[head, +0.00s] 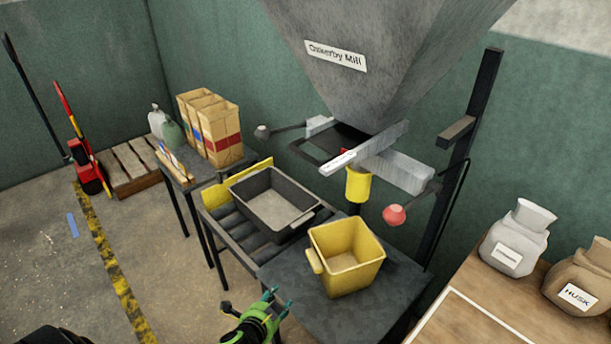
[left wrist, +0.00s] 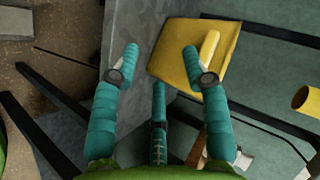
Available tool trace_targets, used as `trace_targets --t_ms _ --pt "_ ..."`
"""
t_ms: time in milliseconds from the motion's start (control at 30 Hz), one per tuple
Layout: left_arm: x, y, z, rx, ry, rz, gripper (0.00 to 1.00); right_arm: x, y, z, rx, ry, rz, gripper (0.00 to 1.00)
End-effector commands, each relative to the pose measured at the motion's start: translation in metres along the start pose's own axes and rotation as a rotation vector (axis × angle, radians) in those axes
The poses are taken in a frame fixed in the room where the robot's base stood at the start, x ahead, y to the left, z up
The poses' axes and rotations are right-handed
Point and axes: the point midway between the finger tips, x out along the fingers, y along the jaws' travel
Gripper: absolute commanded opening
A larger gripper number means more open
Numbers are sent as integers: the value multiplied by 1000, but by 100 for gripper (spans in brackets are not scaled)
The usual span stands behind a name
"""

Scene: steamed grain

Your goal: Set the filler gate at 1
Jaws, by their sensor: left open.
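The grey mill hopper (head: 385,50) with a name label hangs over the work area. Under it is the filler gate (head: 397,165), a pale metal slide with a yellow spout (head: 357,185) below. A lever with a red knob (head: 395,215) is at its right and one with a grey knob (head: 262,132) at its left. Any gate numbers are too small to read. My left gripper (head: 279,298) is low in front of the table, below and apart from the gate. In the left wrist view its teal fingers (left wrist: 160,52) are spread and empty. My right gripper is out of view.
A yellow bin (head: 328,250) stands on the dark table (head: 345,305), close to my left gripper; it shows in the left wrist view (left wrist: 180,65). A black tray (head: 245,205) sits on rollers behind. Sacks (head: 515,240) stand on the right bench. Floor at left is mostly clear.

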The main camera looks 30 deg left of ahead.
Motion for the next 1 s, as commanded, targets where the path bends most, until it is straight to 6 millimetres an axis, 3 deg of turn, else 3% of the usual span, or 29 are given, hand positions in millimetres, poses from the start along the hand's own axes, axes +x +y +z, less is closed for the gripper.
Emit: trace_targets --t_ms 33,100,200,333,433,567,1000 --pt "-18 -55 -32 64 54 -91 46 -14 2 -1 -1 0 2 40" --pt "-43 -115 -69 148 113 -215 46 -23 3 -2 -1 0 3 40" --pt "-88 -187 -116 249 182 -383 46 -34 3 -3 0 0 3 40" --pt "-145 -250 -160 332 243 -557 46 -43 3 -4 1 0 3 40" --pt "-176 -276 -178 366 268 -640 46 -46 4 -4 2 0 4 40" --pt "-190 -291 -188 382 279 -685 46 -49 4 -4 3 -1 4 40" --pt "-148 -324 -210 380 281 -687 46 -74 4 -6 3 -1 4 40"
